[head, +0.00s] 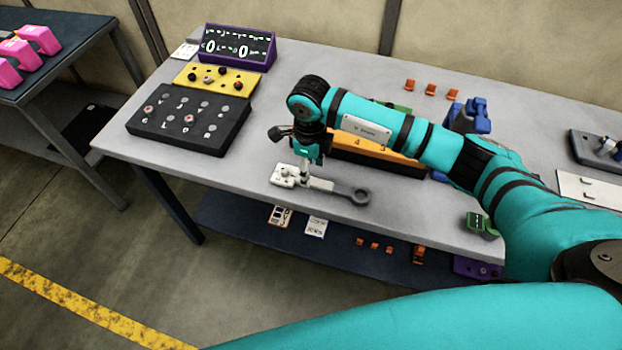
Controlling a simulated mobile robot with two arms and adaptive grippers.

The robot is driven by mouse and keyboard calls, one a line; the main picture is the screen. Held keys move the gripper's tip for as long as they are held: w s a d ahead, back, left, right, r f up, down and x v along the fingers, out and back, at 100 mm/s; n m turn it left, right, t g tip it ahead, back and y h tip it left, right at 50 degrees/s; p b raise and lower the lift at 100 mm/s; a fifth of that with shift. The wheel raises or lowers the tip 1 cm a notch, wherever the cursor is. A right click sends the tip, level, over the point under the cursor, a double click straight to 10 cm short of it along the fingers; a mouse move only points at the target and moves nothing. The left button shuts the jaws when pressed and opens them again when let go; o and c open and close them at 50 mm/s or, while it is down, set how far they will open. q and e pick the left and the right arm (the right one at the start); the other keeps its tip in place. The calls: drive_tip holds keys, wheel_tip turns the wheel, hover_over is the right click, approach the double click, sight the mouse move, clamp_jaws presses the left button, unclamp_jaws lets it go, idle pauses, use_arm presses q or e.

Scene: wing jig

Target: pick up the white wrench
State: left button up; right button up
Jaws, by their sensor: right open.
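The white wrench (319,183) lies flat near the front edge of the grey table. Its left end is pale and blocky, and a dark grey ring shows at its right end. My right gripper (305,172) points down over the left part of the wrench, with its fingers open. The fingers are small and partly overlap the wrench, so I cannot tell whether they touch it. My left gripper is not in view.
Left of the wrench stand a black button box (190,122), a yellow panel (217,78) and a purple display (239,46). An orange block (370,146) lies behind it, under my right arm. Blue and green parts stand farther right.

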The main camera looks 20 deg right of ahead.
sight(311, 180)
wheel_tip(311, 180, down, 4)
drive_tip(key=shift+w+d+r+p, duration=0.1)
drive_tip(key=shift+d+r+p, duration=0.05)
drive_tip(key=shift+p, duration=0.8)
drive_tip(key=shift+f, duration=0.65)
clamp_jaws()
drive_tip(key=shift+w+r, duration=0.1)
